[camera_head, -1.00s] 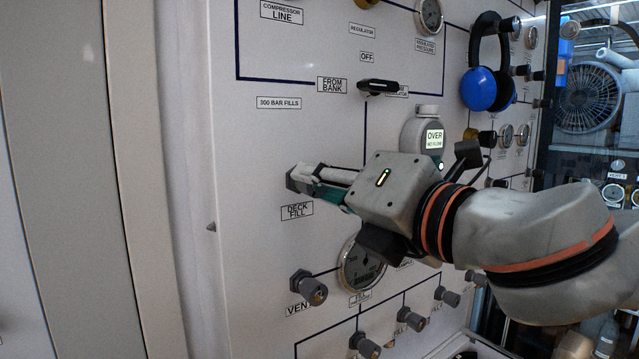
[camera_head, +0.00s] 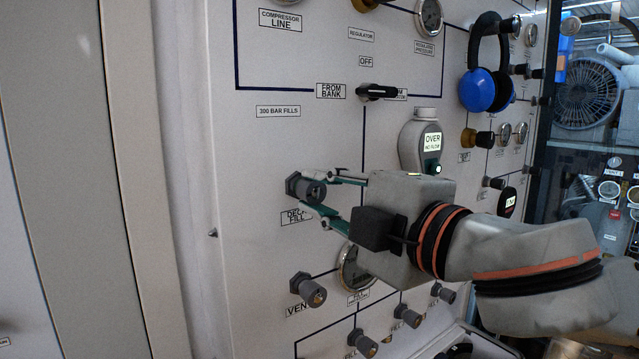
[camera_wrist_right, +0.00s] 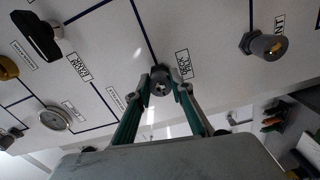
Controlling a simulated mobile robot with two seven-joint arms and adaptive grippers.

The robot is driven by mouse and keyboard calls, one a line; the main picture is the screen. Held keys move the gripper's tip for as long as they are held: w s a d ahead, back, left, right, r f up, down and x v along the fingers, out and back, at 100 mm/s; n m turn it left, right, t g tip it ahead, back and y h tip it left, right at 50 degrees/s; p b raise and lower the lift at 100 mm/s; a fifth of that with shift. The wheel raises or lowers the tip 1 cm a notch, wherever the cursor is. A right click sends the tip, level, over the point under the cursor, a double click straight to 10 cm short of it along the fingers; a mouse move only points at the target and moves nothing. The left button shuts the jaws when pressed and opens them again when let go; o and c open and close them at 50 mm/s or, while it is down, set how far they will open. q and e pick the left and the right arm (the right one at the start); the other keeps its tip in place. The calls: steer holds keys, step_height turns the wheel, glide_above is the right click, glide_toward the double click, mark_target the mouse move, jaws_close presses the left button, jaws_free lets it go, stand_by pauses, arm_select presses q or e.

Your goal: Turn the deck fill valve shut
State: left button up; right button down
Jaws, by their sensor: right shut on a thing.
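The deck fill valve (camera_head: 312,191) is a grey knob on the panel, just above the DECK FILL label (camera_head: 296,216), which a finger partly covers. My right gripper (camera_head: 318,192) reaches in from the right, shut on the knob with one finger above and one below it. In the right wrist view the valve's round end (camera_wrist_right: 160,84) sits between the two green-sided fingertips (camera_wrist_right: 161,93). My left gripper is not in view.
The similar grey VENT knob (camera_head: 307,289) is below. A pressure gauge (camera_head: 352,268) is partly hidden behind my gripper. A black selector handle (camera_head: 377,92) and a display reading OVER (camera_head: 432,141) are above. Blue ear defenders (camera_head: 487,89) hang at the upper right.

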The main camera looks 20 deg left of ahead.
steer(key=shift+m+p, duration=0.45)
steer(key=shift+m, duration=1.05)
steer(key=shift+m+p, duration=0.65)
steer(key=shift+m, duration=0.15)
steer(key=shift+f+m, duration=0.1)
steer(key=shift+m, duration=0.9)
steer(key=m, duration=0.2)
steer(key=shift+m, duration=0.3)
steer(key=m, duration=0.3)
steer(key=shift+s+m, duration=0.1)
steer(key=shift+m, duration=0.2)
steer(key=m, duration=0.4)
steer(key=shift+a+f+m, duration=0.1)
steer(key=shift+m, duration=0.2)
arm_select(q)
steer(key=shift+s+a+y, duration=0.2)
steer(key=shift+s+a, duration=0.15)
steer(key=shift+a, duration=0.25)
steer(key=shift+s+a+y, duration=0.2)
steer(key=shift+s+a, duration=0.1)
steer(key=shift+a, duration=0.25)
arm_select(e)
steer(key=shift+m, duration=0.6)
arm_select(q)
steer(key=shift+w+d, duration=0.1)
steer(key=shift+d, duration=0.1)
